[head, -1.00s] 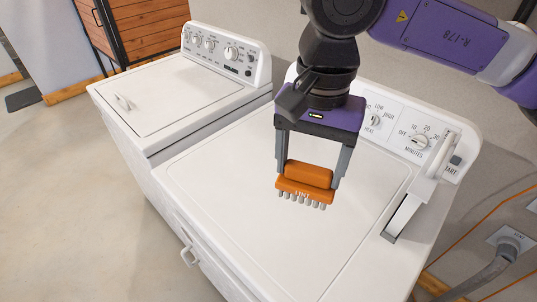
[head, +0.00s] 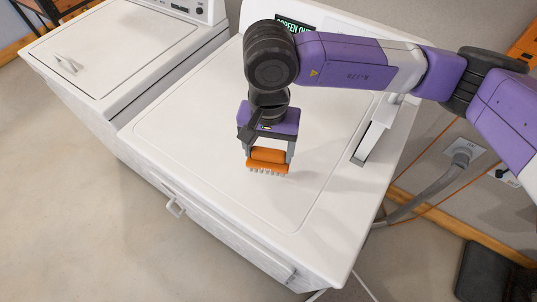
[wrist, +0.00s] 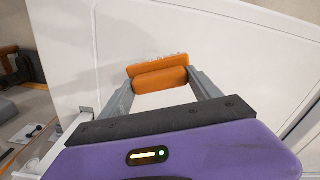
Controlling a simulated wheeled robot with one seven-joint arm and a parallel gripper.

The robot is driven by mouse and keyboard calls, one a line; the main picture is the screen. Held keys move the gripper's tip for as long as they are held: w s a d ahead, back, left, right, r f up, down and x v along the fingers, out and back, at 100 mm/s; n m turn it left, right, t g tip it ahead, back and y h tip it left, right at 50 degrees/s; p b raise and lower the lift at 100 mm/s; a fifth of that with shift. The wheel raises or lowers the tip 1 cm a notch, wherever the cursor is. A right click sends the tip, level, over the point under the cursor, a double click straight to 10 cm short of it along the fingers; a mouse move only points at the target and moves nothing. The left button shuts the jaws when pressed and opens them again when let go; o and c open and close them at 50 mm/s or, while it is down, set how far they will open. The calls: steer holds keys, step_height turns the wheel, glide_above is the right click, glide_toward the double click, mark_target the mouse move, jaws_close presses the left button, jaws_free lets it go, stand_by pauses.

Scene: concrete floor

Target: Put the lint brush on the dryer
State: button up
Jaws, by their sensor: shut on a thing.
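The lint brush (head: 268,161) is orange with a row of pale bristles pointing down. My gripper (head: 268,155) is shut on it, one finger at each end. The brush is over the white top of the dryer (head: 190,130), near the middle; I cannot tell whether the bristles touch the surface. In the wrist view, the brush (wrist: 160,77) sits between the two grey fingers, with the white dryer top (wrist: 230,55) beyond it. The dryer's back panel is partly hidden by my arm.
A white washer (head: 105,60) stands to the left of the dryer. A white lint-screen piece (head: 374,135) stands up from a slot at the dryer top's right side. A grey hose and plug (head: 461,155) are at the right wall. The front of the dryer top is clear.

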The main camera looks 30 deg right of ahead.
mark_target(269, 159)
steer(key=shift+f+p, duration=0.35)
steer(key=shift+f, duration=1.75)
steer(key=o, duration=1.2)
steer(key=shift+r, duration=0.15)
step_height(269, 159, up, 12)
steer(key=b, duration=0.3)
